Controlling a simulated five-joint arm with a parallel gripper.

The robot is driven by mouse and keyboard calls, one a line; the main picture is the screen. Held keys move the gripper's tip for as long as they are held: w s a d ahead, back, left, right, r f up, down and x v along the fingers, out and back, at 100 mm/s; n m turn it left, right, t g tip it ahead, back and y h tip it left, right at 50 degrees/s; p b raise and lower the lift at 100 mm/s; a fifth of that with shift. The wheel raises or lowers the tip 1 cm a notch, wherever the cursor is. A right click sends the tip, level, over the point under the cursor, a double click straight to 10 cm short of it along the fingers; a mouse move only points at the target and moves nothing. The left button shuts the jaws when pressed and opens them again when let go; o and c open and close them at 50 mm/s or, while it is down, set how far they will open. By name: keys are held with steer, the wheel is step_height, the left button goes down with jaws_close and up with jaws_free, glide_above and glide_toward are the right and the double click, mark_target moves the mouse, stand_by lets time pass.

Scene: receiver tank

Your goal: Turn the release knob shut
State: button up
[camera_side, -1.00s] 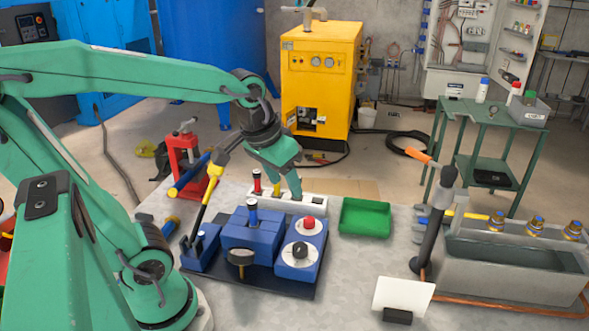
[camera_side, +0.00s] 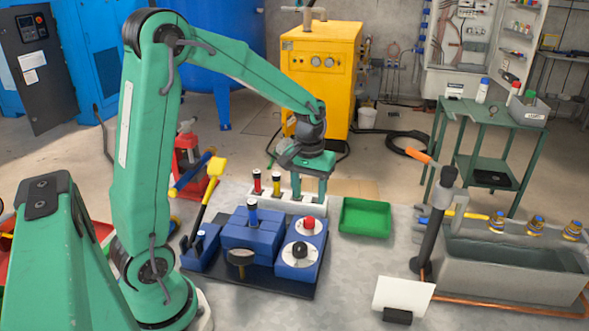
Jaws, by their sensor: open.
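A blue pump unit (camera_side: 250,238) stands on a dark base plate on the bench. Its right block carries two knobs on white dials, a red knob (camera_side: 308,223) and a black knob (camera_side: 300,250). A darker knob (camera_side: 241,258) sticks out at the unit's front. No label is readable, so I cannot tell which is the release knob or how far it is turned. My gripper (camera_side: 309,198) points down behind the dial block, with its two fingers apart and nothing seen between them. Its fingertips are over or beside the right end of the white rack (camera_side: 290,208).
A red-banded piece (camera_side: 257,182) and a yellow-banded piece (camera_side: 277,184) stand in the rack. A blue-banded piece (camera_side: 253,211) stands on the unit. A yellow-ended lever (camera_side: 207,198) rises at left. A green tray (camera_side: 365,218) lies right of my gripper. The bench front is mostly clear.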

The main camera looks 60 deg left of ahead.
mark_target(309, 219)
steer(key=shift+f, duration=0.3)
steer(key=shift+w+f, duration=0.15)
steer(key=shift+f, duration=3.55)
steer(key=c, duration=1)
